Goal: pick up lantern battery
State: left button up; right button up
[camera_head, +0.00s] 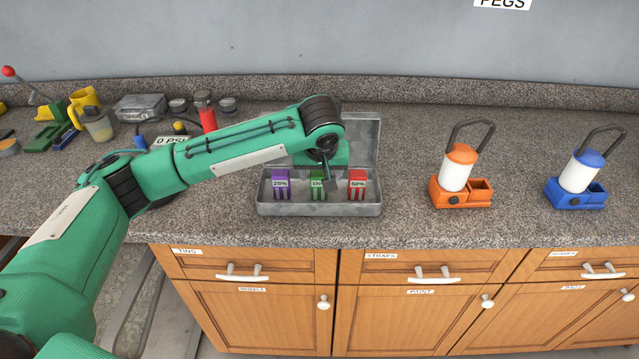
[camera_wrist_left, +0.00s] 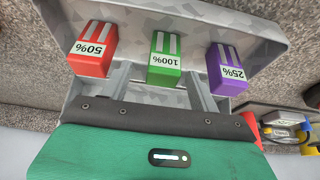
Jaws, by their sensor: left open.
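Three lantern batteries stand apart in a grey metal tin (camera_head: 275,208): a purple one marked 25% (camera_head: 281,185), a green one marked 100% (camera_head: 316,187) and a red one marked 50% (camera_head: 357,185). My left gripper (camera_head: 328,182) is over the tin at the green battery, partly covering it in the head view. In the left wrist view the gripper (camera_wrist_left: 160,84) is open and empty. The green battery (camera_wrist_left: 165,58) lies between the lines of its fingers, with the red (camera_wrist_left: 93,50) and purple (camera_wrist_left: 226,68) ones outside them. My right gripper is not in view.
An orange lantern (camera_head: 460,170) and a blue lantern (camera_head: 580,172), each with an open box beside the lamp, stand right of the tin. The tin's raised lid (camera_head: 364,140) stands behind my gripper. Cluttered tools, cans and a pressure gauge sign (camera_head: 174,142) are at left.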

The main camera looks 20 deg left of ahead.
aim_at(319, 183)
pick_arm(q)
jog(key=shift+w+a+f, duration=0.1)
jog(key=shift+a+f, duration=0.05)
jog(key=shift+f, duration=0.35)
jog(key=p+x, duration=0.1)
jog(key=x, duration=0.2)
jog(key=shift+w+a+f, duration=0.15)
jog(key=shift+a+f, duration=0.05)
jog(key=shift+f, duration=0.1)
jog(key=shift+w+f, duration=0.1)
jog(key=shift+f, duration=0.15)
jog(key=c, duration=1.1)
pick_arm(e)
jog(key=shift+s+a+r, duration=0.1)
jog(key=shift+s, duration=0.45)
